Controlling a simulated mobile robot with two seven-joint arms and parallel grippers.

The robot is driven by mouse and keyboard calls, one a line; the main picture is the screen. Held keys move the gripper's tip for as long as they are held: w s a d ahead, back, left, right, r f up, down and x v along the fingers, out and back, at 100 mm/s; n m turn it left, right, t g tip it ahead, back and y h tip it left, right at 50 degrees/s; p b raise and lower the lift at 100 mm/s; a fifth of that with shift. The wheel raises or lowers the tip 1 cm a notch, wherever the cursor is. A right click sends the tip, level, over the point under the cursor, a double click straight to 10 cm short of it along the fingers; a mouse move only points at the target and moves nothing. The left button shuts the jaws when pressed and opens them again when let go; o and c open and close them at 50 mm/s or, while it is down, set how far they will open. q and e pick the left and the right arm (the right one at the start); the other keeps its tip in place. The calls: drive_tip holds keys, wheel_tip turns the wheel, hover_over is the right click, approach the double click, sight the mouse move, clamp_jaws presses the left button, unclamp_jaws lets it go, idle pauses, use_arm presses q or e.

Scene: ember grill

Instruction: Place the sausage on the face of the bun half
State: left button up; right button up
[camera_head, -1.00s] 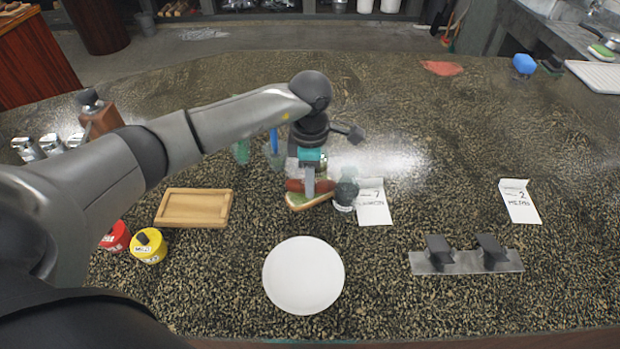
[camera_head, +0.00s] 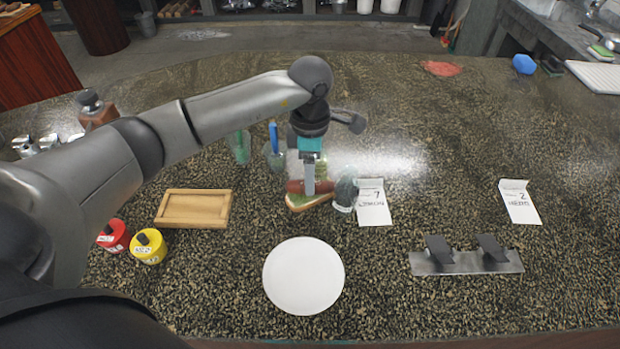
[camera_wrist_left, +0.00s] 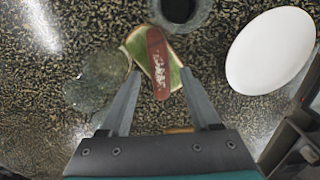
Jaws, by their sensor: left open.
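The red-brown sausage (camera_head: 297,187) lies on the bun half (camera_head: 306,203), which rests on the counter behind the plate. In the left wrist view the sausage (camera_wrist_left: 157,62) lies along the bun half (camera_wrist_left: 137,46), whose face shows green on both sides of it. My left gripper (camera_head: 309,190) points down over the sausage. In the left wrist view its two fingers (camera_wrist_left: 160,90) are spread apart, one on each side of the sausage, and hold nothing. The gripper hides part of the sausage in the head view. My right gripper is not in view.
A glass (camera_head: 345,190) stands close to the right of the bun, beside a white card (camera_head: 372,204). A white plate (camera_head: 303,275) lies in front. A wooden tray (camera_head: 193,208) and red and yellow tins (camera_head: 149,247) stand left. A metal rack (camera_head: 466,262) is at right.

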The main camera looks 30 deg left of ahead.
use_arm(q)
wheel_tip(320, 180, up, 10)
drive_tip(key=shift+f, duration=0.2)
idle(0.5)
